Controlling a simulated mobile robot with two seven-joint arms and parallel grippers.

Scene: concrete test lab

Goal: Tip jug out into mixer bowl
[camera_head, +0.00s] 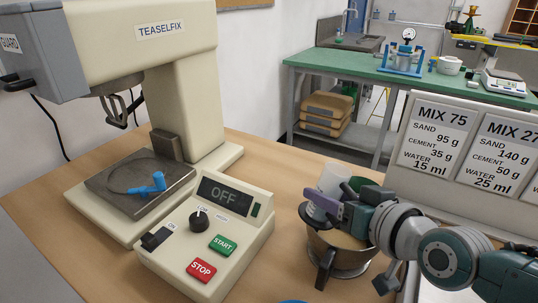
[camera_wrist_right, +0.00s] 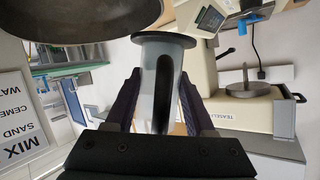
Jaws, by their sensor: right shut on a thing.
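The mixer bowl (camera_head: 320,243) is a metal bowl with a dark handle, standing on the wooden bench with sand-coloured material inside. A bowl's dark underside or rim (camera_wrist_right: 85,22) fills the upper left of the right wrist view. My right gripper (camera_head: 332,207) is above the bowl. The pale, translucent jug (camera_head: 333,177) is at its fingers, over the bowl's far-left rim. In the right wrist view, the jug (camera_wrist_right: 150,65) with a dark rim and black handle is between the gripper fingers (camera_wrist_right: 160,105). Its exact tilt and contents cannot be told. My left gripper is out of view.
The mixer (camera_head: 188,95) and its control box (camera_head: 180,268), reading OFF, stand left of the bowl. A blue piece (camera_head: 148,187) lies on the mixer's plate. The mix-card board (camera_head: 408,180) stands to the right.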

